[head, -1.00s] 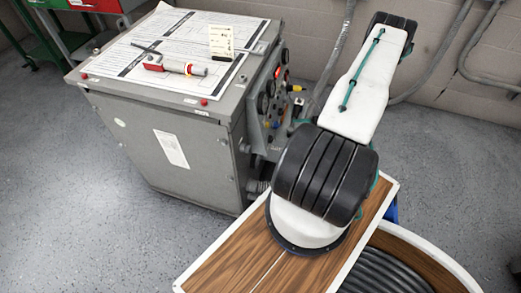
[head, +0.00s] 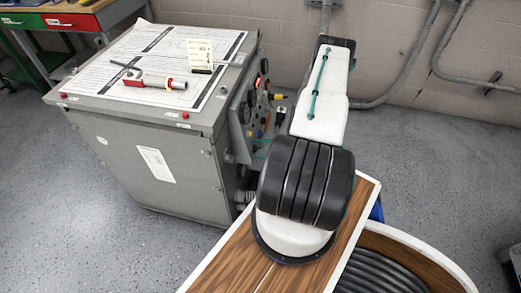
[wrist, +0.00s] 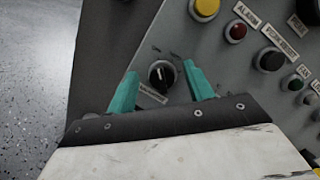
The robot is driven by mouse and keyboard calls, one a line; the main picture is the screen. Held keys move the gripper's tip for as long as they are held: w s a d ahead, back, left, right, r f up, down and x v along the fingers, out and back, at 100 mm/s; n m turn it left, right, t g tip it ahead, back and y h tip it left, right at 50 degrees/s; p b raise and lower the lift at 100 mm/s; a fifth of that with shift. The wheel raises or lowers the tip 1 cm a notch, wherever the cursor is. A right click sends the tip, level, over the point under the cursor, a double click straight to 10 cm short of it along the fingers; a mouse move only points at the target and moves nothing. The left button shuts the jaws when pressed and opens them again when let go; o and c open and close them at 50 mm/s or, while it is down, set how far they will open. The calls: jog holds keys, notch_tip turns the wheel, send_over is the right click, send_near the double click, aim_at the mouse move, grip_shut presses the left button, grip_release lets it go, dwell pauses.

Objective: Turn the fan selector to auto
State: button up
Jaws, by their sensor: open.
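A black rotary selector knob (wrist: 161,77) with a pale pointer mark sits on the grey control panel in the wrist view. The mark seems to point roughly up in the picture. Small labels lie around the knob, but I cannot read them. My gripper (wrist: 160,68) is open, with one teal finger to the left of the knob and one to the right. Nothing is held. I cannot tell whether either finger touches the knob or how deep they reach. In the head view the panel (head: 244,112) is seen at a steep angle, and I cannot make out the knob or my fingers.
The grey cabinet (head: 140,150) carries papers, a tag and a red-and-silver tool (head: 155,83) on top. The wall (head: 440,60) has conduits.

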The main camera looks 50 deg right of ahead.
jog(key=c, duration=1)
jog(key=shift+o, duration=0.2)
jog(key=shift+a, duration=0.25)
jog(key=shift+d, duration=0.15)
jog(key=shift+d+m+t+h, duration=0.1)
jog(key=shift+m+t+h, duration=0.45)
jog(key=shift+m, duration=2.05)
jog(key=shift+m+t+h, duration=0.55)
jog(key=shift+m, duration=2.05)
jog(key=o, duration=1)
jog(key=shift+c, duration=0.2)
